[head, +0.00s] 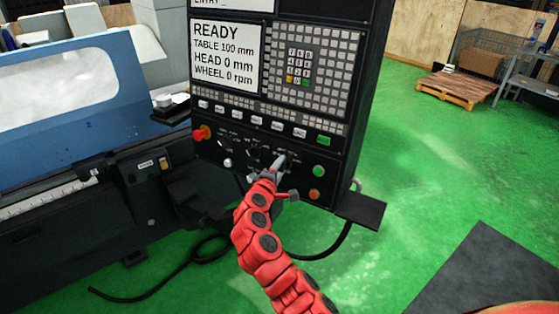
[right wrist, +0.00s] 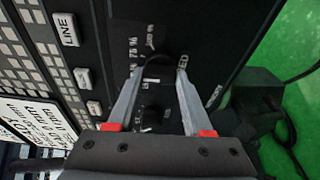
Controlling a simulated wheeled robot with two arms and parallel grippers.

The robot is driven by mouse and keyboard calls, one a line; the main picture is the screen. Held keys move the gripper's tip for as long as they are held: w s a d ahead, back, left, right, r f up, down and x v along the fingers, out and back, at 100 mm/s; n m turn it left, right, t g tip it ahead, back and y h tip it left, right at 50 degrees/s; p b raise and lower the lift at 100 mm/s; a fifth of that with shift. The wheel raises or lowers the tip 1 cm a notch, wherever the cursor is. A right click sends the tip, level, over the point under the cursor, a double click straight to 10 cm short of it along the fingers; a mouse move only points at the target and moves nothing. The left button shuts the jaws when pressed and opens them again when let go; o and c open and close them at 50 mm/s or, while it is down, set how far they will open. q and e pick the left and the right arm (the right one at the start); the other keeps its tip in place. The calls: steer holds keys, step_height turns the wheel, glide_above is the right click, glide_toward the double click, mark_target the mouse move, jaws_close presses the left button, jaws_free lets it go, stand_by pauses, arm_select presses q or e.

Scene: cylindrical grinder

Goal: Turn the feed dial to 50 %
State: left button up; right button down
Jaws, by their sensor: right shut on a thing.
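The feed dial (right wrist: 158,66) is a round black knob on the black control panel, with percent markings such as 75 % beside it in the right wrist view. My right gripper (right wrist: 159,73) has its two grey fingers on either side of the knob, shut on it. In the head view my right gripper (head: 279,166) reaches the lower right of the panel and hides most of the dial. A small white mark shows near the knob; I cannot tell the exact setting. My left gripper is not in view.
Another black knob (right wrist: 153,116) lies between the fingers, closer to the palm. In the head view, a red knob (head: 202,132), a green button (head: 320,171) and an orange button (head: 315,195) are on the panel. The screen (head: 225,55) reads READY.

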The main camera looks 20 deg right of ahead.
steer(key=shift+n+g+p, duration=0.3)
steer(key=shift+n+p, duration=1.15)
steer(key=shift+n, duration=0.05)
steer(key=shift+c, duration=1.6)
jaws_free()
